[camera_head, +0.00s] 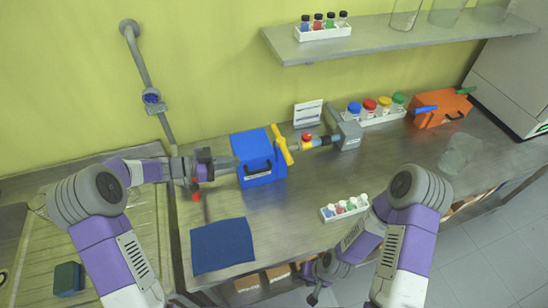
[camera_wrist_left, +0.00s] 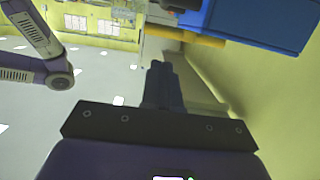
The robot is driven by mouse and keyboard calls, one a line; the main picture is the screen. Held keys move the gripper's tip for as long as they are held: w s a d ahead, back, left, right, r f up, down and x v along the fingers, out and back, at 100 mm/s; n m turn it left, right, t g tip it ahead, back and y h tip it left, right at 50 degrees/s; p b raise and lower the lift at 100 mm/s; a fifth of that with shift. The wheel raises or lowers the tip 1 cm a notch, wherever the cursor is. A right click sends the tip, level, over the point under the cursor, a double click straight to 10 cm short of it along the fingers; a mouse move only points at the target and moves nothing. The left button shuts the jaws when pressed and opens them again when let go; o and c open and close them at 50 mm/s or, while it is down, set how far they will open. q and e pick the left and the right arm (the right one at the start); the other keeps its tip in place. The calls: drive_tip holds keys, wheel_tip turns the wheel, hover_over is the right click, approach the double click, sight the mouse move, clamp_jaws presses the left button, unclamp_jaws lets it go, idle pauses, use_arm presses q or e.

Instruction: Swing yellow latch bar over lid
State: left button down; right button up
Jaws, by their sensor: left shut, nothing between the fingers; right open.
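The blue box (camera_head: 262,170) stands on the metal bench with a black handle on its front, and its lid (camera_head: 250,143) looks closed. The yellow latch bar (camera_head: 282,146) stands at the box's right side, raised and tilted, not lying across the lid. My left gripper (camera_head: 234,163) is shut and empty close to the box's left side; I cannot tell whether it touches. In the left wrist view its shut fingers (camera_wrist_left: 160,68) point toward the blue box (camera_wrist_left: 262,20) and a yellow bar (camera_wrist_left: 200,40). My right gripper (camera_head: 313,297) is open, low in front of the bench.
A yellow and red valve fitting (camera_head: 307,143) with a grey unit (camera_head: 348,135) sits right of the box. A vial rack (camera_head: 345,208) and a blue mat (camera_head: 222,246) lie in front. An orange box (camera_head: 441,110) stands far right. The bench middle is mostly clear.

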use_arm(q)
drive_tip(key=shift+d, duration=0.1)
approach(281, 143)
drive_tip(key=s+d+f, duration=0.2)
drive_tip(key=d, duration=0.5)
drive_tip(key=shift+s+p, duration=0.3)
drive_tip(key=shift+p, duration=0.1)
drive_tip(key=shift+d+f, duration=0.1)
drive_tip(key=shift+f, duration=0.05)
